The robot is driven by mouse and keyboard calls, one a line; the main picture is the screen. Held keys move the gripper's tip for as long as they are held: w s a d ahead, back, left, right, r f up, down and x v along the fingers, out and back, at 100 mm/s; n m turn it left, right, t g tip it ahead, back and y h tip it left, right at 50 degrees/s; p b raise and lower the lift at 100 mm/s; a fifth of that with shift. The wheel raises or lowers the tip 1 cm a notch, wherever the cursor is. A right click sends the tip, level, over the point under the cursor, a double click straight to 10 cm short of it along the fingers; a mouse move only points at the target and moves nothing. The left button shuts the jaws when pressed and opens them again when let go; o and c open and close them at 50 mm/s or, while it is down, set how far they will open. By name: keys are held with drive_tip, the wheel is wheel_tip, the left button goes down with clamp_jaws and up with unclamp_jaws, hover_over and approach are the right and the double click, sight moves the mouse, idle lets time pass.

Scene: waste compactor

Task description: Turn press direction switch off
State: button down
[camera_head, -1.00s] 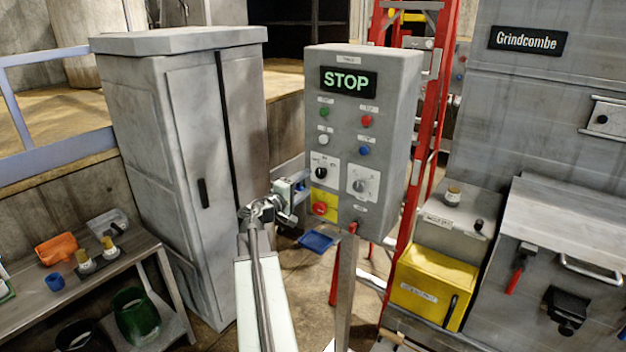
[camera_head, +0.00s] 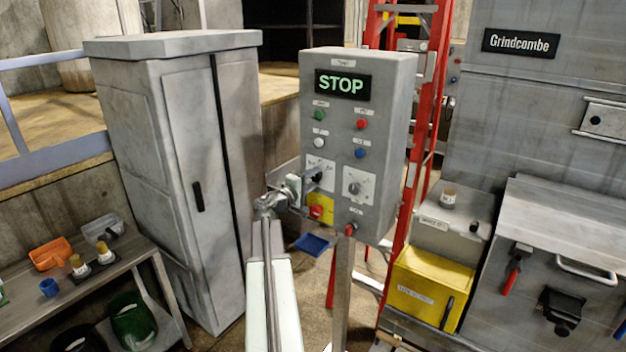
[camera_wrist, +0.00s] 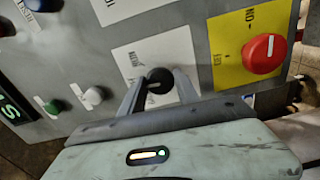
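The grey control box (camera_head: 392,130) stands on a post, its display reading STOP. In the wrist view a black knob (camera_wrist: 159,80) sits on a white plate (camera_wrist: 128,62) with lettering partly hidden by my fingers. I cannot read which switch it is. My gripper (camera_wrist: 160,84) is at the panel with one finger on each side of this knob; the fingers look apart, with slight gaps to the knob.
A red knob (camera_wrist: 264,54) on a yellow plate (camera_wrist: 228,66) is close beside my gripper. A second selector (camera_head: 354,187) is to the right. Green, white, red and blue buttons sit above. A grey cabinet (camera_head: 180,180) stands left and a red ladder (camera_head: 408,200) behind.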

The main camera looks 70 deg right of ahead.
drive_tip(key=shift+n, duration=0.4)
drive_tip(key=c, duration=0.9)
unclamp_jaws()
drive_tip(key=v, duration=0.7)
drive_tip(key=shift+a, duration=0.35)
drive_tip(key=shift+w, duration=0.15)
